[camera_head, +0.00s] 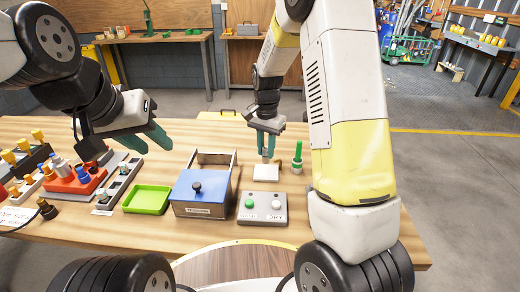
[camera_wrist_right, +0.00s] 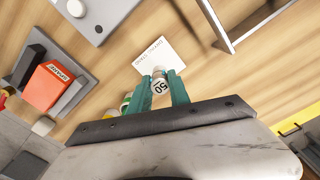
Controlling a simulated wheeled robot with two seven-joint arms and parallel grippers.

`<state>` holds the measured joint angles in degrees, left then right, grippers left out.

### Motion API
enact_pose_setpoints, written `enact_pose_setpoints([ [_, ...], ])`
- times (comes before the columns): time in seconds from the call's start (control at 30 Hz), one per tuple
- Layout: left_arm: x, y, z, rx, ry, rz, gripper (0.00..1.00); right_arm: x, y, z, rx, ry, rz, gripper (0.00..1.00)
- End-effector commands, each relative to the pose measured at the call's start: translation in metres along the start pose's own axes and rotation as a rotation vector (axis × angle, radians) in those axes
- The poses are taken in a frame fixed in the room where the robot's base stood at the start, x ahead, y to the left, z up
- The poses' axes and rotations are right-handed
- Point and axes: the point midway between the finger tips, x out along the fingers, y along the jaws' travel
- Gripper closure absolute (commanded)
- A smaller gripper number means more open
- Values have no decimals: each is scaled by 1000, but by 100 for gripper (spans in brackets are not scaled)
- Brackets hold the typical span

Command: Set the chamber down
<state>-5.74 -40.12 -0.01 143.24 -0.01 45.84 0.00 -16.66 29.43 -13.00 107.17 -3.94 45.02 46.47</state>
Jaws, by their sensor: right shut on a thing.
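My right gripper (camera_head: 267,152) is shut on a small white cylinder marked "50", the chamber (camera_wrist_right: 160,86), which shows between its green fingertips in the right wrist view. The gripper points down over a white square pad (camera_head: 266,172) with printed text. The pad also shows just past the fingertips in the right wrist view (camera_wrist_right: 165,57). I cannot tell whether the chamber touches the pad. My left gripper (camera_head: 156,146) is open and empty, above the table behind the green tray.
An open box with a blue front part (camera_head: 200,188) stands left of the pad. A grey two-button panel (camera_head: 262,208) lies in front. A green post (camera_head: 297,158) stands right of the pad. A green tray (camera_head: 147,200) and racks are at left. A red box (camera_wrist_right: 47,86) sits in a holder.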

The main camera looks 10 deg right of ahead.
Motion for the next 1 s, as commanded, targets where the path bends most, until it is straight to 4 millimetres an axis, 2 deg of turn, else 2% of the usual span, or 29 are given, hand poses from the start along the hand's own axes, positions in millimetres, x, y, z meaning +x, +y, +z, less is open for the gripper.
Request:
enact_pose_setpoints([
  [0.33, 0, 0, 0, 0, 0, 0, 64, 39, 0, 0, 0, -1, 1, 100],
  [0.7, 0, 0, 0, 0, 0, 0, 64, 43, 0, 0, 0, 1, -1, 100],
  [0.73, 0, 0, 0, 0, 0, 0, 64, 44, 0, 0, 0, 1, -1, 73],
  [0.8, 0, 0, 0, 0, 0, 0, 64, 43, 0, 0, 0, 1, -1, 59],
  [0.83, 0, 0, 0, 0, 0, 0, 64, 43, 0, 0, 0, 1, -1, 55],
  [1.0, 0, 0, 0, 0, 0, 0, 64, 43, 0, 0, 0, 1, -1, 55],
])
